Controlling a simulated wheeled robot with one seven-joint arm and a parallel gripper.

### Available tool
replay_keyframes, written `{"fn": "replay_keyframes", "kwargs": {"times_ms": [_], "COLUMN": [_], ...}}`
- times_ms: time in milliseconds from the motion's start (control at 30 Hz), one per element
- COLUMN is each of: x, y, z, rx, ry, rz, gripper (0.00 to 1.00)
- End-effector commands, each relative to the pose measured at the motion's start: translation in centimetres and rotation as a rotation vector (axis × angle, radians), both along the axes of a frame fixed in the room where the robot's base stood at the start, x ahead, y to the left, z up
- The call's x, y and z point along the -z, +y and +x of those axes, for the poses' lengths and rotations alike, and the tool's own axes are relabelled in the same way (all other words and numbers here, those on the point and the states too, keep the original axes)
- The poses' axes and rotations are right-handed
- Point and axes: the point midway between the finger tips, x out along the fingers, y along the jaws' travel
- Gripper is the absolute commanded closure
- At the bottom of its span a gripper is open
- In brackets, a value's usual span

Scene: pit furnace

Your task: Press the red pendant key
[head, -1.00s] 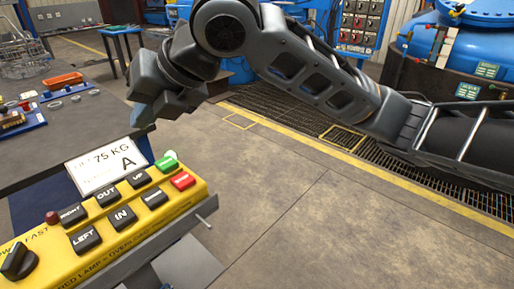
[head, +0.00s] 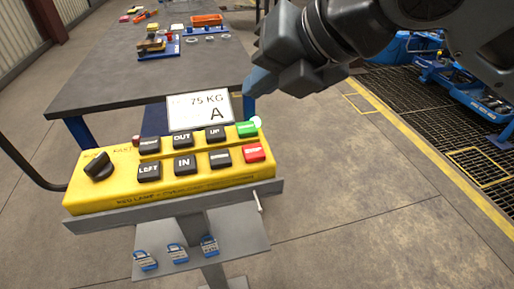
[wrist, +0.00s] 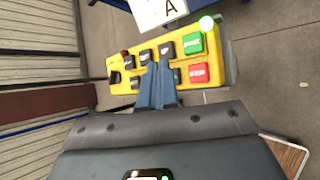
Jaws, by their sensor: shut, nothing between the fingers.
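The red key (head: 254,152) is at the right end of the lower row on the yellow pendant box (head: 105,200). It also shows in the wrist view (wrist: 200,73), with a label that looks like "STOP". The green key (head: 247,129) sits just behind it. My gripper (head: 252,88) is shut and empty, with blue fingertips, above and behind the box's right end in the head view. In the wrist view the fingertips (wrist: 157,75) cover part of the black keys, left of the red key. No contact with any key shows.
A white "75 KG A" sign (head: 198,110) stands behind the keys. A black rotary knob (head: 98,166) is at the box's left end. A grey shelf with blue padlocks (head: 178,253) hangs below.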

Motion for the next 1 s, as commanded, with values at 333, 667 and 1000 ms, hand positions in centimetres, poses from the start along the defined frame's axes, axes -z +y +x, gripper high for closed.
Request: {"fn": "replay_keyframes", "kwargs": {"times_ms": [333,667,1000], "x": [3.7,7.9,8.5], "y": [0.0,0.0,0.0], "z": [0.0,0.0,0.0], "rx": [0.001,0.001,0.001], "ry": [0.000,0.001,-0.001], "rz": [-0.001,0.000,-0.001], "gripper": [1.00,1.00,1.00]}}
